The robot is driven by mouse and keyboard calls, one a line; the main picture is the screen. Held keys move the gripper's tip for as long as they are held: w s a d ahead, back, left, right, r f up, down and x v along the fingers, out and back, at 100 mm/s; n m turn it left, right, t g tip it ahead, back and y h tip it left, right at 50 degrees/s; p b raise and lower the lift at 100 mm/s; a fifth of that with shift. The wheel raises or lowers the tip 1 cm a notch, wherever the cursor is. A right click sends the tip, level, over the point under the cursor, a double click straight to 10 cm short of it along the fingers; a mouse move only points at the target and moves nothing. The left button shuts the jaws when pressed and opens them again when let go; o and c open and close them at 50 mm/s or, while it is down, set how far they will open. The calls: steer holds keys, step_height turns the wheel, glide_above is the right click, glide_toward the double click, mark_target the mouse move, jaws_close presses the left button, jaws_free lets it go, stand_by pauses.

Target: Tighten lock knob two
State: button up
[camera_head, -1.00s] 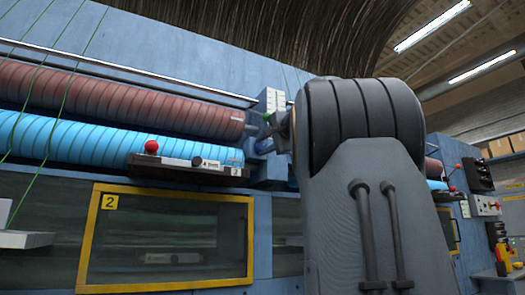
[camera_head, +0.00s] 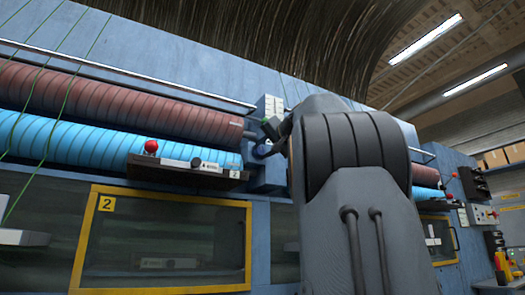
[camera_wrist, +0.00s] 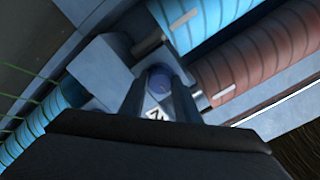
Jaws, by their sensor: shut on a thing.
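Lock knob two (camera_wrist: 158,78) is a round blue knob on a grey-blue bracket, seen in the wrist view beside a white label with a 2 (camera_wrist: 157,113). My gripper (camera_wrist: 159,84) has its two dark fingers on either side of the knob, shut on it. In the head view the blue knob (camera_head: 263,149) shows small at the right end of the rollers, and my arm reaches it from the right. My arm covers much of the area right of the knob. I cannot tell how far the knob is turned.
A red roller (camera_head: 110,103) and a light blue roller (camera_head: 85,143) run left from the bracket. Below are a dark control strip with a red button (camera_head: 151,147) and a yellow-framed window (camera_head: 89,245) marked 2. More controls stand at the far right.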

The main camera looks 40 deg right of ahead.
steer(key=shift+s+a+r, duration=0.1)
steer(key=shift+r, duration=0.25)
steer(key=o, duration=1)
steer(key=shift+o, duration=0.2)
steer(key=shift+f, duration=0.2)
steer(key=b+v, duration=0.1)
steer(key=v, duration=0.6)
steer(key=shift+s+b, duration=0.35)
steer(key=shift+b, duration=0.05)
